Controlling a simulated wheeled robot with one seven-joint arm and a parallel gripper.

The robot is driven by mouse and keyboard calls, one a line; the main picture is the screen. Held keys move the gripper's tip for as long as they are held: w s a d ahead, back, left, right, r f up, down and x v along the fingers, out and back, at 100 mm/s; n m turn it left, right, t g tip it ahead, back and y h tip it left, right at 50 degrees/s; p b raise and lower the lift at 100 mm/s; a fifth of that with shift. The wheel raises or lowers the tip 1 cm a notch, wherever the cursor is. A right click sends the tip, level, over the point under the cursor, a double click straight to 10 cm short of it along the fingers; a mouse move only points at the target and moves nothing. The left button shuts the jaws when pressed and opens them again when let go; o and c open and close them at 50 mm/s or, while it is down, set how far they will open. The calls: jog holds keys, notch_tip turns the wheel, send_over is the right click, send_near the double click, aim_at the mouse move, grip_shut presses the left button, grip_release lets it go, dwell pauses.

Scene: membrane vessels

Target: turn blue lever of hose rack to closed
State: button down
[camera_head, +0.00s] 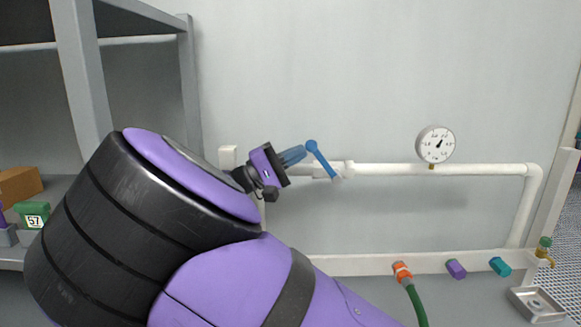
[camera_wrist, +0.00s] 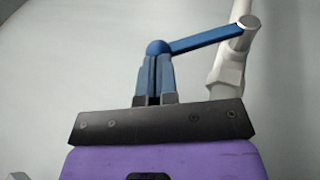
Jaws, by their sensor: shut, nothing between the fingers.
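The blue lever (camera_head: 322,160) sits on the white pipe (camera_head: 390,169) of the hose rack. It slants from a round blue knob at its upper left down to its pivot on the pipe. In the wrist view the lever (camera_wrist: 205,40) runs from the knob to a pale round pivot at the upper right. My gripper (camera_head: 303,152) is shut, and its blue fingertips are at the knob end. In the wrist view the closed fingers (camera_wrist: 154,72) point at the knob and appear to touch or nearly touch it; the exact contact is hard to tell.
A round gauge (camera_head: 435,145) stands on the pipe to the right. A lower white rail (camera_head: 350,264) carries an orange connector (camera_head: 402,271) with a green hose, plus purple and teal fittings. A grey shelf (camera_head: 188,90) stands at the left with a green box (camera_head: 33,213).

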aim_at(311, 141)
jog(key=d+r+m+g+y, duration=0.1)
jog(key=d+r+y, duration=0.2)
jog(key=y, duration=0.1)
jog(key=shift+d+r, duration=0.1)
jog(key=shift+s+d+r+m+g+y, duration=0.15)
jog(key=shift+d+r+y, duration=0.15)
jog(key=shift+d+y, duration=0.4)
jog(key=shift+w+d+r+m+g+y, duration=0.15)
jog(key=shift+d+r+y, duration=0.15)
jog(key=shift+d+y, duration=0.4)
jog(key=shift+s, duration=0.1)
jog(key=shift+a, duration=0.2)
